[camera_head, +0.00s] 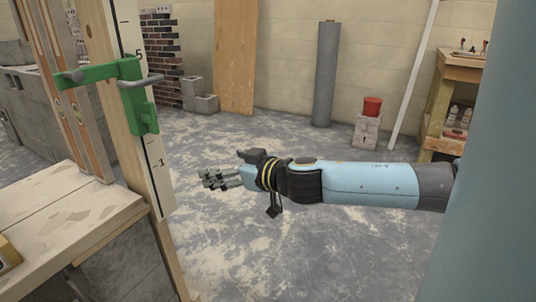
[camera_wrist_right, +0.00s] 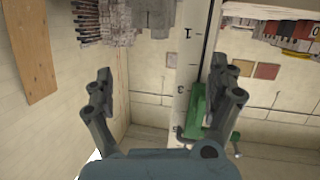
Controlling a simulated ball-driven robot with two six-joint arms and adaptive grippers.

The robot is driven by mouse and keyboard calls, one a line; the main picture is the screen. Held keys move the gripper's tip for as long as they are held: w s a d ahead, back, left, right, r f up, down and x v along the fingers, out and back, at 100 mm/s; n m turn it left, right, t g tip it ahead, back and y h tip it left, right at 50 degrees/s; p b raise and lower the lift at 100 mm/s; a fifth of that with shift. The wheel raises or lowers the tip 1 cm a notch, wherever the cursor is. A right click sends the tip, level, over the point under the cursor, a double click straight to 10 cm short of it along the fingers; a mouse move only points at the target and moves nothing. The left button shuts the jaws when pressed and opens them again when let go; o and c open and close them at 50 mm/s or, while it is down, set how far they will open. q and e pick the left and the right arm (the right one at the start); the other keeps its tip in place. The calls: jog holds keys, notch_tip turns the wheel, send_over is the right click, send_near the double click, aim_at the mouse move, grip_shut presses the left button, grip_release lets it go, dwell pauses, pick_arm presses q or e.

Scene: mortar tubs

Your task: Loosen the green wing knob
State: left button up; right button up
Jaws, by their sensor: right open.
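A green fitting (camera_head: 143,112) sits on an upright pole (camera_head: 152,165) with a numbered white face. It has a green arm reaching left and grey rods through it. I cannot clearly tell the wing knob apart from the rest of the fitting. My right gripper (camera_head: 212,180) is open and empty, to the right of the pole, lower in the picture than the fitting and apart from it. In the right wrist view its fingers (camera_wrist_right: 160,68) are spread, and the green fitting (camera_wrist_right: 196,108) shows beyond the right-hand finger, partly hidden. My left gripper is not in view.
A wooden bench (camera_head: 60,215) stands at the lower left beside the pole. Grey blocks (camera_head: 200,95), a red bucket (camera_head: 372,106) on a block, a grey roll (camera_head: 326,75) and a wooden shelf unit (camera_head: 450,100) are farther back. The floor around my right arm is clear.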

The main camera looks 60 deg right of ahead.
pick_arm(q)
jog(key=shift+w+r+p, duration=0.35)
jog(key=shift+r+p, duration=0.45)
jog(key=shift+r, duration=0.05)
pick_arm(e)
jog(key=s+d+f+g, duration=0.2)
jog(key=s+f, duration=0.2)
jog(key=f, duration=0.4)
jog(key=s+d+f+g+h, duration=0.1)
jog(key=s+f, duration=0.3)
jog(key=f, duration=0.4)
jog(key=shift+d+m+g+h, duration=0.3)
jog(key=shift+d+g, duration=0.35)
jog(key=shift+g, duration=0.05)
jog(key=shift+s, duration=0.1)
